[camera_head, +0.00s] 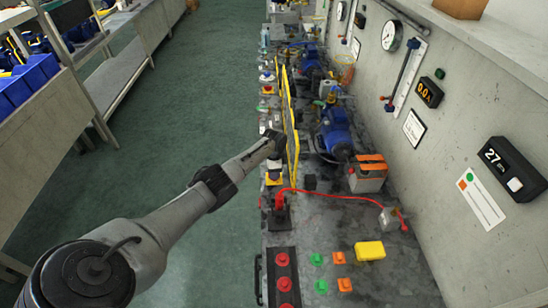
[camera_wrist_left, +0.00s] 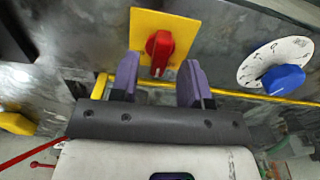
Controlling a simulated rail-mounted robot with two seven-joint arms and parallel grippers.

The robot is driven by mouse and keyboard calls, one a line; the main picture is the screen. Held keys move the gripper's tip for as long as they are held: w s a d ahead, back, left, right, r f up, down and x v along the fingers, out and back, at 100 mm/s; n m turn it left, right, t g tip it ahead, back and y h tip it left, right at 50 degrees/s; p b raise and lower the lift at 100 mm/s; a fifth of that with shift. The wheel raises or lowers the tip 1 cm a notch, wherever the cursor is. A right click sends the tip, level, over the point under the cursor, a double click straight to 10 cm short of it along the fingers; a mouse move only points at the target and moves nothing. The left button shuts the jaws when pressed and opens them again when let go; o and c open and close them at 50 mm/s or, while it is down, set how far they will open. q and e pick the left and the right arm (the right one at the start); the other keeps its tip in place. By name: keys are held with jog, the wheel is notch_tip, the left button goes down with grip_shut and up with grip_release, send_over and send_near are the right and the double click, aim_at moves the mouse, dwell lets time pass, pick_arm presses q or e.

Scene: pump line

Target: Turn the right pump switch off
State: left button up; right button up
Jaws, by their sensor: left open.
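In the left wrist view a red switch knob (camera_wrist_left: 158,46) sits on a yellow plate (camera_wrist_left: 180,32). My left gripper (camera_wrist_left: 158,78) is open, with one purple-grey finger on each side of the knob's lower end. The knob shows between the fingers, and I cannot tell whether they touch it. In the head view my left gripper (camera_head: 276,138) is over the bench's left edge, by the yellow rail (camera_head: 291,115). A yellow switch plate (camera_head: 273,179) shows just below it there. My right gripper is out of view.
A blue knob on a white dial (camera_wrist_left: 284,78) is right of the switch in the wrist view. A yellow bar (camera_wrist_left: 240,96) crosses near the fingers. Blue pumps (camera_head: 334,130) and a red cable (camera_head: 330,194) lie on the bench. The green floor (camera_head: 200,110) is clear.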

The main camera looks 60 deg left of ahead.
pick_arm(q)
notch_tip(320, 180, up, 12)
jog(key=p, duration=0.3)
jog(key=shift+r, duration=0.15)
dwell(0.6)
